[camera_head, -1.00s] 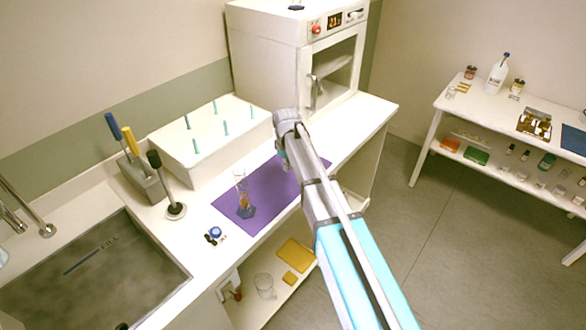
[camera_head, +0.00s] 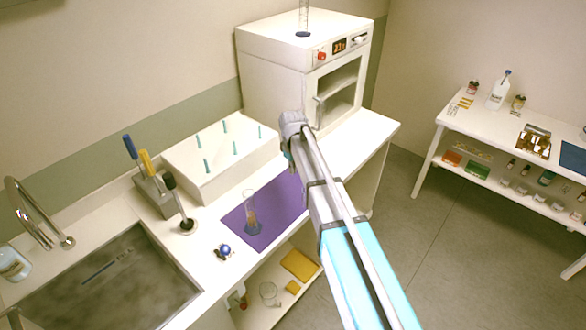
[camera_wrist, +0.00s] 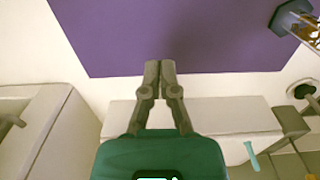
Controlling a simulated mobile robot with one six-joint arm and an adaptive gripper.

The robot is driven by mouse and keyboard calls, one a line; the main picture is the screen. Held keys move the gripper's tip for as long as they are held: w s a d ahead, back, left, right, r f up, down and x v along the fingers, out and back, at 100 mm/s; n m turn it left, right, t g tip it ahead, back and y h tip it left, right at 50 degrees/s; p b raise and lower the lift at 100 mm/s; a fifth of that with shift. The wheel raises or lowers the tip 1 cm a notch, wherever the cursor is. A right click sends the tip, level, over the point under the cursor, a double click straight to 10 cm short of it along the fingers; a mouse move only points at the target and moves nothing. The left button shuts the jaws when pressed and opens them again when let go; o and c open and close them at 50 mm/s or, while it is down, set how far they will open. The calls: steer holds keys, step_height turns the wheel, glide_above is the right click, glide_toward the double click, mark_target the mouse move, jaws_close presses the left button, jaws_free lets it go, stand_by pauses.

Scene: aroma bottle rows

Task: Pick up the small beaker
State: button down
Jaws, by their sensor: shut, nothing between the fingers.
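A small clear glass beaker (camera_head: 269,292) stands on the shelf under the counter, near the bottom of the head view. It is small there, and its contents cannot be made out. My gripper (camera_wrist: 159,68) shows in the wrist view with its two fingers together and nothing between them. It points toward the purple mat (camera_wrist: 200,35) on the counter. In the head view my arm reaches over the right part of the purple mat (camera_head: 285,205), well above and right of the beaker, and hides most of my gripper. The beaker is not seen in the wrist view.
A measuring cylinder (camera_head: 250,212) with amber contents stands on the mat. Left are a stoppered stand (camera_head: 186,224), a blue-topped item (camera_head: 224,249), a tool block (camera_head: 155,195) and the sink (camera_head: 110,275). A peg rack (camera_head: 215,165) and an oven (camera_head: 275,75) stand behind. Yellow pieces (camera_head: 299,265) lie beside the beaker.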

steer(key=shift+r+p, duration=0.45)
steer(key=shift+r, duration=0.25)
steer(key=shift+d, duration=0.1)
steer(key=s+d+m, duration=1)
steer(key=s+d, duration=1)
steer(key=s, duration=0.2)
steer(key=shift+s+d, duration=0.4)
steer(key=c, duration=1.4)
jaws_free()
